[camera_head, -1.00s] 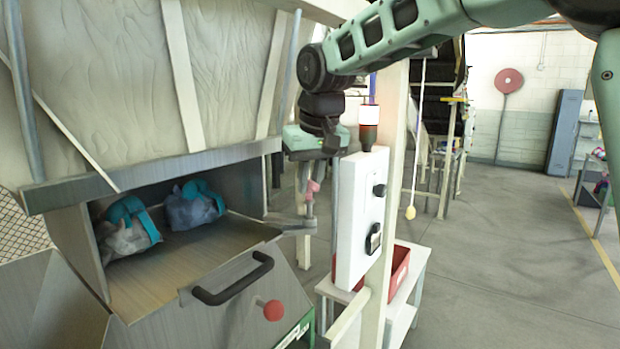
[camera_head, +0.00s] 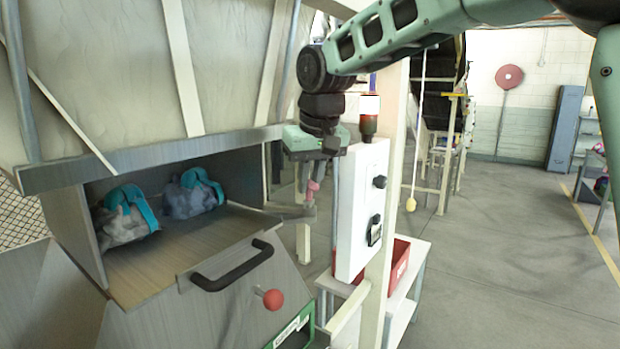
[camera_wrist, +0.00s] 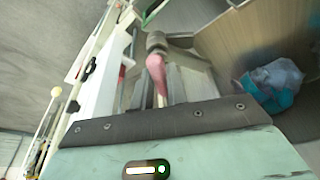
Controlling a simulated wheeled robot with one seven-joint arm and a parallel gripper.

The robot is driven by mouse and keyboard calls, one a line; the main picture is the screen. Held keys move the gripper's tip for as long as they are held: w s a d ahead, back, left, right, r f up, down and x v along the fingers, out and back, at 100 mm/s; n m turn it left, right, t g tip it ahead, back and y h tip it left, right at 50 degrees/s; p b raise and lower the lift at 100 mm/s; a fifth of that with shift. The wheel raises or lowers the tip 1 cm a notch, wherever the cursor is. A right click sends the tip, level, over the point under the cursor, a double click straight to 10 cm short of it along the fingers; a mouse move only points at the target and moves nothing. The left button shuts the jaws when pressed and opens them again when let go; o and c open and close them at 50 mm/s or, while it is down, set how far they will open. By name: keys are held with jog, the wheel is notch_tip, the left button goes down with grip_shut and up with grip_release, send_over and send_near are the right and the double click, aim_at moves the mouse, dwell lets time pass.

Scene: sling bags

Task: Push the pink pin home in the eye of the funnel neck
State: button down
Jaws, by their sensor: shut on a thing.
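My gripper (camera_head: 313,178) points down beside the hopper's right edge, its jaws shut on the pink pin (camera_head: 313,187). In the wrist view the pink pin (camera_wrist: 157,70) shows between the jaws, and its far end reaches a grey metal cylinder (camera_wrist: 156,42). This appears to be the eye at the end of the funnel neck's bracket (camera_head: 290,211). The pin's lower end meets the eye area in the head view, but I cannot tell how deep it sits. The gripper's dark edge hides part of the jaws in the wrist view.
A white control box (camera_head: 361,210) on a post stands close to the right of my gripper. The hopper's open front holds two sling bags (camera_head: 126,217) (camera_head: 192,193). A black handle (camera_head: 232,266) and red knob (camera_head: 273,299) jut out below. Open floor lies right.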

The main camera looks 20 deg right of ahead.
jog(key=shift+f, duration=0.35)
jog(key=c, duration=1.3)
grip_release()
jog(key=b+v, duration=0.3)
jog(key=v, duration=1.4)
jog(key=shift+r, duration=0.25)
jog(key=s+a+f+n+g+b, duration=0.1)
jog(key=s+a+f+n+b, duration=0.15)
jog(key=s+f, duration=0.6)
jog(key=s+a+f+n+g+b, duration=0.1)
jog(key=s+a+f, duration=0.25)
jog(key=f, duration=0.95)
jog(key=s+a+f+n+g+b, duration=0.15)
jog(key=s+a+f, duration=0.35)
jog(key=f, duration=0.5)
jog(key=s+d+f+n+b, duration=0.1)
jog(key=s+d+f, duration=0.3)
jog(key=s+f, duration=0.7)
jog(key=shift+n+b, duration=0.3)
jog(key=shift+b, duration=0.2)
